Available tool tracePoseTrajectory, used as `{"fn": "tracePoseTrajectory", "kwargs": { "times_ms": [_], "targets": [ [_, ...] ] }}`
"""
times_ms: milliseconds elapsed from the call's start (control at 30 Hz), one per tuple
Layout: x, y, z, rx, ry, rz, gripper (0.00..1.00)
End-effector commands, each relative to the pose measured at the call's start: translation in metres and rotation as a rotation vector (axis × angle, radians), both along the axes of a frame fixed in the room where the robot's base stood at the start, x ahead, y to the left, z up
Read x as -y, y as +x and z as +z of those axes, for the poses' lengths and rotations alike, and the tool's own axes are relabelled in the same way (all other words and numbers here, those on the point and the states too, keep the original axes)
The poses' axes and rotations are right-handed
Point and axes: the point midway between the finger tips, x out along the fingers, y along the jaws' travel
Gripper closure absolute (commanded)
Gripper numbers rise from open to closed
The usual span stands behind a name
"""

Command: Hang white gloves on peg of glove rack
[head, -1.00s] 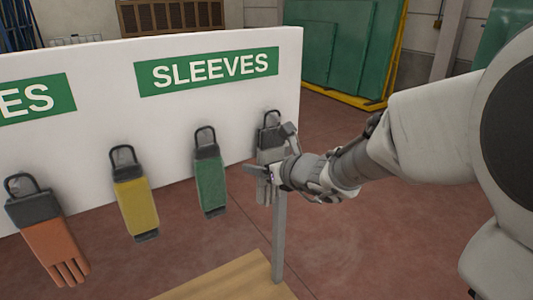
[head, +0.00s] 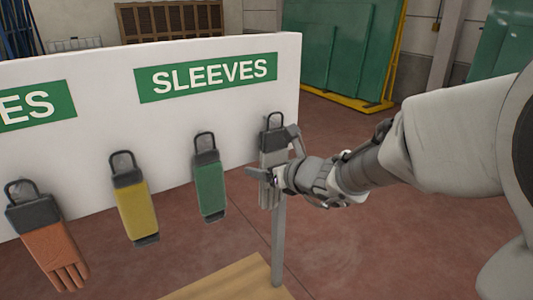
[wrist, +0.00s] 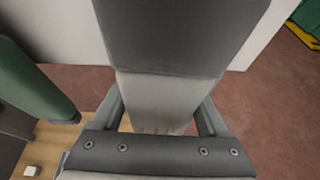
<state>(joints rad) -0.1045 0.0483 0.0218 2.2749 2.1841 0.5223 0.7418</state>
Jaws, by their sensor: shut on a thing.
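The white gloves (head: 271,141), with a dark cuff and a dark loop on top, hang upright at the right end of the glove rack's white board (head: 110,75). My gripper (head: 278,160) is shut on them from the right, one finger on each side below the cuff. In the wrist view the dark cuff and pale glove body (wrist: 165,100) pass between the fingers. The peg behind the loop is not clearly visible, so I cannot tell whether the loop is over it.
Green sleeve (head: 209,185), yellow sleeve (head: 137,205) and orange gloves (head: 55,255) hang to the left. A grey post (head: 278,245) and wooden surface (head: 235,280) are below. Green glass sheets (head: 330,45) stand behind. Floor at right is clear.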

Motion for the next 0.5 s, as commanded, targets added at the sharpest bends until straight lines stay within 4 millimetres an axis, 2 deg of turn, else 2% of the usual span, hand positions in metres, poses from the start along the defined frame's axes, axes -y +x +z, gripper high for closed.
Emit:
{"fn": "tracePoseTrajectory", "kwargs": {
  "times_ms": [500],
  "targets": [
    [0.018,-0.026,0.0,0.0,0.0,-0.001,0.79]
  ]
}}
